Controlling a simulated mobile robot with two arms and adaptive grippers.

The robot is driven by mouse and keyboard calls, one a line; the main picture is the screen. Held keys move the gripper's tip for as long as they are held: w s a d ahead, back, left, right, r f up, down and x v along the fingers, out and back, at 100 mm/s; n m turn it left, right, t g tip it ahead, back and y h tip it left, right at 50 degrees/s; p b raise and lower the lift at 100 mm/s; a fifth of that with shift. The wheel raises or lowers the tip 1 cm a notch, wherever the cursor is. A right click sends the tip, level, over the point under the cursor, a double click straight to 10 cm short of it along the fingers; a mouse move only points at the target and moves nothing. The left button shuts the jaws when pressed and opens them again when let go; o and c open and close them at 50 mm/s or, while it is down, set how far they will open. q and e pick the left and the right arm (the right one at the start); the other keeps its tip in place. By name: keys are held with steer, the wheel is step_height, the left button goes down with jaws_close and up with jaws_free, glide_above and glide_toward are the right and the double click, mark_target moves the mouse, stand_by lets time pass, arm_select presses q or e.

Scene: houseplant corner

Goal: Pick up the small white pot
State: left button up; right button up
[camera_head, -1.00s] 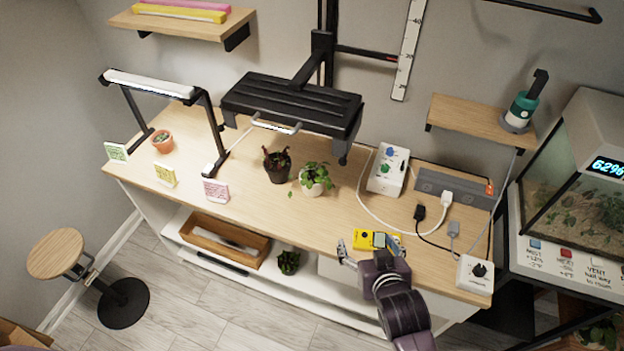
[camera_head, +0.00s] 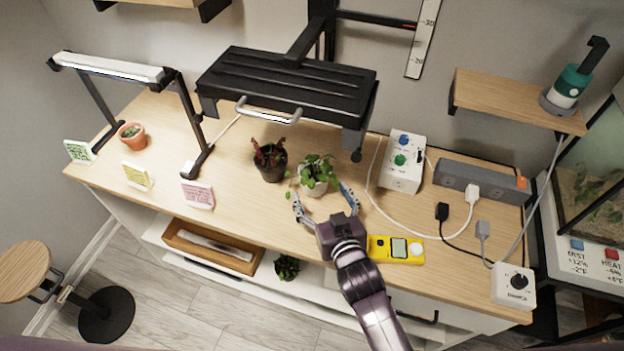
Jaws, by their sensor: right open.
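The small white pot (camera_head: 314,188) holds a leafy green plant (camera_head: 318,171) and stands upright on the wooden bench top (camera_head: 225,215). My right gripper (camera_head: 322,199) is open, with its two fingers spread on the near side of the pot, one to its left and one to its right. I cannot tell whether either finger touches the pot. Leaves hide the pot's upper rim. My left gripper is not in view.
A dark pot (camera_head: 270,170) with a reddish plant stands close left of the white pot. A black lamp fixture (camera_head: 288,85) hangs above and behind. A yellow meter (camera_head: 396,249) lies to the right. A white control box (camera_head: 403,162) and cables are farther right.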

mark_target(314, 177)
steer(key=shift+p+x, duration=0.35)
steer(key=shift+x, duration=1.05)
steer(key=shift+p+x, duration=0.3)
steer(key=shift+x, duration=2.1)
steer(key=shift+d+r, duration=0.1)
steer(key=shift+d, duration=0.05)
steer(key=c, duration=1.5)
